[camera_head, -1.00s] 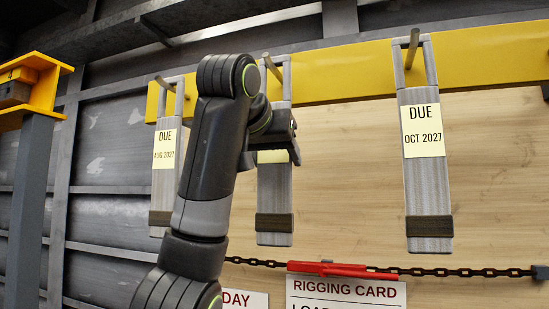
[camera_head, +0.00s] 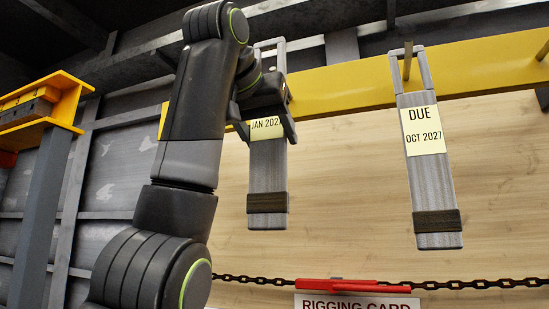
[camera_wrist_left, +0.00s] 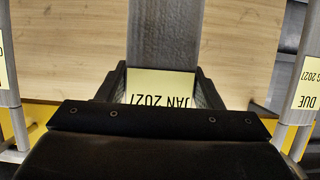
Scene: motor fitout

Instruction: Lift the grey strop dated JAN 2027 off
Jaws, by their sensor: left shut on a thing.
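The grey strop dated JAN 2027 (camera_head: 267,178) hangs upright in front of the board, with a yellow label and a dark band near its lower end. My left gripper (camera_head: 267,129) is shut on it at the label, one finger on each side. In the left wrist view the strop (camera_wrist_left: 164,35) runs between the fingers (camera_wrist_left: 160,88), its label reading JAN 2027 upside down. Its top loop stands in front of and above the yellow beam (camera_head: 330,88). Its peg is not visible, so I cannot tell whether the loop is still around it. My right gripper is not in view.
The OCT 2027 strop (camera_head: 432,190) hangs on its peg (camera_head: 407,62) to the right. The AUG 2027 strop (camera_wrist_left: 308,85) shows at the right in the left wrist view. A chain (camera_head: 480,284) with a red piece (camera_head: 350,286) runs below, above the rigging card (camera_head: 355,303).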

